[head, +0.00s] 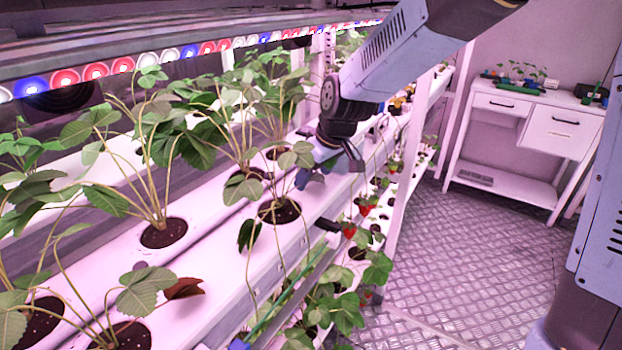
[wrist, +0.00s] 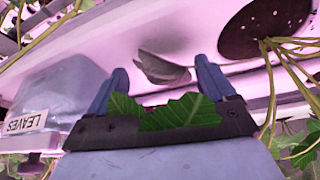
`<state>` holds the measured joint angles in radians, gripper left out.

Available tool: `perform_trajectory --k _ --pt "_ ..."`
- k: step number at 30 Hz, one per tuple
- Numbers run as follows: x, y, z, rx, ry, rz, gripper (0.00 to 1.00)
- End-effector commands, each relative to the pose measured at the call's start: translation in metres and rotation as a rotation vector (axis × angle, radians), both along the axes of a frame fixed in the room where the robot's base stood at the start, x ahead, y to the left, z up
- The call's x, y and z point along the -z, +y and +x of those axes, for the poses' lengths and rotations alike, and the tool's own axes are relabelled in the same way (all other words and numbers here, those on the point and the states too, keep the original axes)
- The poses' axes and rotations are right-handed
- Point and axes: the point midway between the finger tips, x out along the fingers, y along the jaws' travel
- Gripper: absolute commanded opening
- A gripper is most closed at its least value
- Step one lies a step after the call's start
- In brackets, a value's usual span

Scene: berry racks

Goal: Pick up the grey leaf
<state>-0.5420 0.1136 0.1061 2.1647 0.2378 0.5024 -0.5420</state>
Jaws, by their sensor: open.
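The grey leaf (wrist: 163,70) lies on the pale pink planting channel in the wrist view, curled and tapered. My gripper (wrist: 160,66) is open, with one blue finger on each side of the leaf in the picture. Whether the fingers are level with the leaf or above it I cannot tell. A green leaf (wrist: 180,113) shows in front of my gripper's palm, between the finger bases. In the head view my gripper (head: 320,173) reaches down at the rack's channels. I cannot make out the grey leaf there.
A pale bin labelled LEAVES (wrist: 25,122) is at the left of the wrist view. A soil-filled pot (wrist: 248,28) with stems is at upper right. A reddish-brown leaf (head: 184,288) lies on the channel in the head view. Plants crowd the rack; the floor (head: 460,265) is open.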

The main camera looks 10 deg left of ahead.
Motion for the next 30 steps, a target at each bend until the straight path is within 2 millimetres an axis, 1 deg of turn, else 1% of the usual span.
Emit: perform_trajectory --k 2,15,26,30 --pt "-0.0001 0.0000 0.0000 0.000 0.000 0.000 0.82" --pt "-0.0003 0.0001 -0.0003 0.000 0.000 0.000 0.40" --pt "-0.0011 0.0005 -0.0004 -0.001 0.000 0.000 0.39" --pt "-0.0099 0.0007 -0.0001 -0.001 -0.001 0.001 0.39"
